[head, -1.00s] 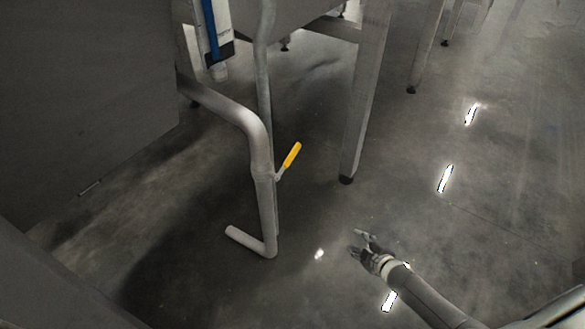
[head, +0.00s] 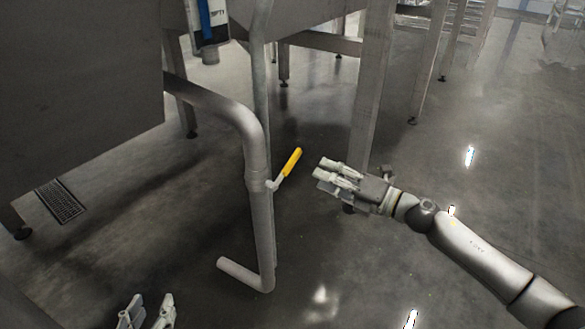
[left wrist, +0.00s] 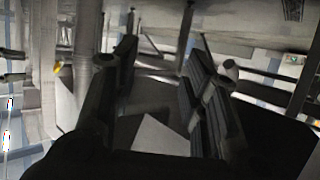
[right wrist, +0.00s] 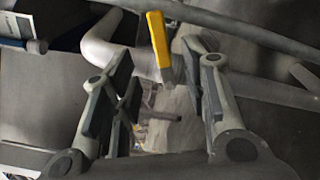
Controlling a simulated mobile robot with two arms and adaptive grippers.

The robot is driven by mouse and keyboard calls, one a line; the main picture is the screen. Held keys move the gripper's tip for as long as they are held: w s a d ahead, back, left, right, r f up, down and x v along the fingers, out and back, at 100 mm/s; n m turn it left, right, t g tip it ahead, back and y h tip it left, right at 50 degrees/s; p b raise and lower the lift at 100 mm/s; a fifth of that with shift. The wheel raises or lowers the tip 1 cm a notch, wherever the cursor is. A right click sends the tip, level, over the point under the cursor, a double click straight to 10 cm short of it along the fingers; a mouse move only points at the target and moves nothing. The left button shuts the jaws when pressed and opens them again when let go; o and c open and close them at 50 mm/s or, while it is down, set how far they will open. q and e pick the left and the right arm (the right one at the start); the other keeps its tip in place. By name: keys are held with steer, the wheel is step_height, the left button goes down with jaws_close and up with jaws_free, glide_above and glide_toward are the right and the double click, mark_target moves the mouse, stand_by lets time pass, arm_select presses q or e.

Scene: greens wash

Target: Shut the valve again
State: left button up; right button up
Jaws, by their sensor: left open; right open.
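The valve's yellow handle (head: 291,162) sticks out up and to the right from the grey drain pipe (head: 255,150) in the head view. My right gripper (head: 322,170) is open and empty, a little to the right of the handle and apart from it. In the right wrist view the yellow handle (right wrist: 158,42) shows beyond and between the open fingers (right wrist: 160,80). My left gripper (head: 148,306) is open and empty at the lower left of the head view, well away from the valve. A small yellow spot, likely the handle (left wrist: 57,69), shows in the left wrist view.
A metal table leg (head: 370,95) stands behind my right gripper. The pipe's bent lower end (head: 242,273) reaches left near the floor. A large grey tank side (head: 80,90) fills the upper left. A floor drain grate (head: 60,201) lies at left.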

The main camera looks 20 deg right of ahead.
mark_target(295, 162)
steer(key=x, duration=0.9)
steer(key=shift+w+a, duration=0.1)
steer(key=shift+w, duration=0.05)
arm_select(q)
steer(key=shift+w+d+r+t, duration=0.15)
steer(key=shift+w+r+t, duration=0.2)
steer(key=shift+r, duration=0.25)
steer(key=shift+w+d+r+t, duration=0.2)
steer(key=shift+r+t, duration=0.15)
steer(key=shift+r, duration=0.25)
arm_select(e)
steer(key=shift+w+a, duration=0.45)
steer(key=shift+w, duration=0.1)
jaws_close()
